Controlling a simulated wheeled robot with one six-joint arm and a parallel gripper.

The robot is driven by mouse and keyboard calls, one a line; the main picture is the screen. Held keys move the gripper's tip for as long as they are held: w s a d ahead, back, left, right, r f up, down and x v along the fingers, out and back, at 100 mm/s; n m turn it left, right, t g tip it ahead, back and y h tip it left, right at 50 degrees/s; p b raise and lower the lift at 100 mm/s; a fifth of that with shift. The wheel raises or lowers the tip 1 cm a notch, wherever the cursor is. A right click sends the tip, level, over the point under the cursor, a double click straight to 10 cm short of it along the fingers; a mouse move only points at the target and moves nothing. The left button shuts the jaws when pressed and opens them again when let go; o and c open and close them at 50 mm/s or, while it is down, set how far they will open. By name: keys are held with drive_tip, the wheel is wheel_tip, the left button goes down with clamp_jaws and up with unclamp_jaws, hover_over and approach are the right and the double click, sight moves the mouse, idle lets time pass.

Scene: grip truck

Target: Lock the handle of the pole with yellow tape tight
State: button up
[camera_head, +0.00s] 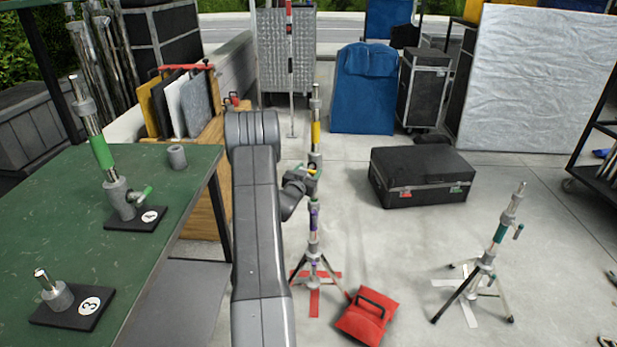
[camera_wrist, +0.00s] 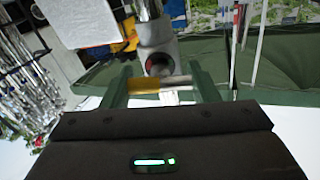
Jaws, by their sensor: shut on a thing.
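The pole with yellow tape (camera_head: 316,133) stands upright on a tripod stand in the middle of the head view. Its grey collar has a small yellow handle (camera_head: 311,171). My gripper (camera_head: 312,181) is at that collar, partly hidden by my arm. In the wrist view the two green fingers (camera_wrist: 160,84) are on either side of the yellow-and-grey handle (camera_wrist: 145,86), which lies crosswise between them. The gripper is shut on the handle. The grey collar (camera_wrist: 157,38) with a dark round end is just beyond. How tight the handle is cannot be seen.
A green table (camera_head: 70,215) with pole stubs on numbered black bases is at the left. A red sandbag (camera_head: 367,317) lies by the tripod's foot. Another tripod stand (camera_head: 486,262) is at the right. A black case (camera_head: 422,177) lies behind. Open floor lies between them.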

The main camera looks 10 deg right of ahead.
drive_tip(key=m+b, duration=0.1)
drive_tip(key=b, duration=0.2)
drive_tip(key=m+b, duration=0.2)
drive_tip(key=b, duration=0.1)
drive_tip(key=shift+f, duration=0.4)
drive_tip(key=m+b, duration=0.5)
drive_tip(key=b, duration=0.1)
drive_tip(key=shift+r, duration=0.1)
drive_tip(key=m+b, duration=0.3)
drive_tip(key=b, duration=0.1)
drive_tip(key=shift+m+b, duration=0.3)
drive_tip(key=shift+b, duration=0.05)
drive_tip(key=m+b, duration=0.4)
drive_tip(key=shift+r+m+b, duration=0.1)
drive_tip(key=shift+m+b, duration=0.2)
drive_tip(key=shift+b, duration=0.05)
drive_tip(key=m+b, duration=0.3)
drive_tip(key=m, duration=0.1)
drive_tip(key=shift+b, duration=0.4)
drive_tip(key=m+b, duration=0.1)
drive_tip(key=m, duration=0.2)
drive_tip(key=shift+r+b, duration=0.1)
drive_tip(key=shift+b, duration=0.2)
drive_tip(key=m, duration=0.4)
drive_tip(key=shift+r+m, duration=0.1)
drive_tip(key=shift+m, duration=0.2)
drive_tip(key=m, duration=0.4)
drive_tip(key=shift+m, duration=0.3)
